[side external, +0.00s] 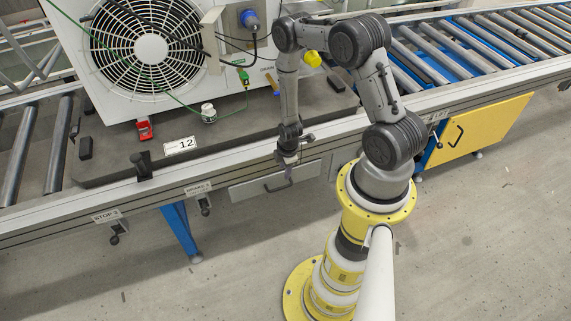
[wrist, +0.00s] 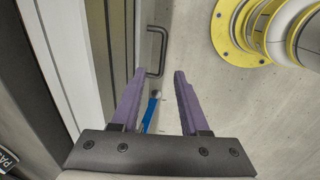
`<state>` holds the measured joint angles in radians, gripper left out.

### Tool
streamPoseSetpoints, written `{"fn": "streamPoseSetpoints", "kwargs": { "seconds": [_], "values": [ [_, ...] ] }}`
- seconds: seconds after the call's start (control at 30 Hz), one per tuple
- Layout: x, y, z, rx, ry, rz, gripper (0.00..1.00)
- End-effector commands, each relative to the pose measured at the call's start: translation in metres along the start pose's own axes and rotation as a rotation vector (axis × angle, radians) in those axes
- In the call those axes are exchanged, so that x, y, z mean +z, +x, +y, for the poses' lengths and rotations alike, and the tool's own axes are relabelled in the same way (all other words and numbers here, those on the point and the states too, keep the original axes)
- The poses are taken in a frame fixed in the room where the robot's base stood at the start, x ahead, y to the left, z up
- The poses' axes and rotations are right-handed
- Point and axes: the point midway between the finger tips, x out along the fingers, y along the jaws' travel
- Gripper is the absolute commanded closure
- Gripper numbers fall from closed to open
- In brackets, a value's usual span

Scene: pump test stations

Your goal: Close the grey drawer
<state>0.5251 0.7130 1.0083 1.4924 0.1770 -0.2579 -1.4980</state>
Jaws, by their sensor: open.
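The grey drawer (side external: 248,190) hangs below the conveyor rail in the side external view. It has a dark bar handle (side external: 272,189). How far it stands out is hard to tell. My gripper (side external: 289,176) points down in front of the rail, at the drawer, and overlaps the handle's right part in this view. In the wrist view my gripper (wrist: 158,72) has its two purple fingers spread apart with nothing between them. The handle (wrist: 161,50) lies beyond the fingertips, nearer the left one. I see no clear contact.
The conveyor rail (side external: 130,196) runs along above the drawer. A yellow cabinet front (side external: 478,132) hangs to the right. A blue leg (side external: 180,228) stands at the left. My yellow base is close on the right. The floor (side external: 200,285) in front is clear.

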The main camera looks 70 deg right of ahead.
Motion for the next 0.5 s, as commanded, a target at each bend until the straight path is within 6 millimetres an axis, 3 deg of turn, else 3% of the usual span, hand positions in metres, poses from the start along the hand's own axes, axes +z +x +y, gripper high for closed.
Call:
{"fn": "streamPoseSetpoints", "kwargs": {
  "seconds": [0.2, 0.5],
  "values": [
    [0.0, -0.025, 0.0, 0.0, 0.0, 0.0, 0.55],
    [0.0, -0.03, 0.0, -0.001, 0.0, 0.0, 0.55]
  ]
}}
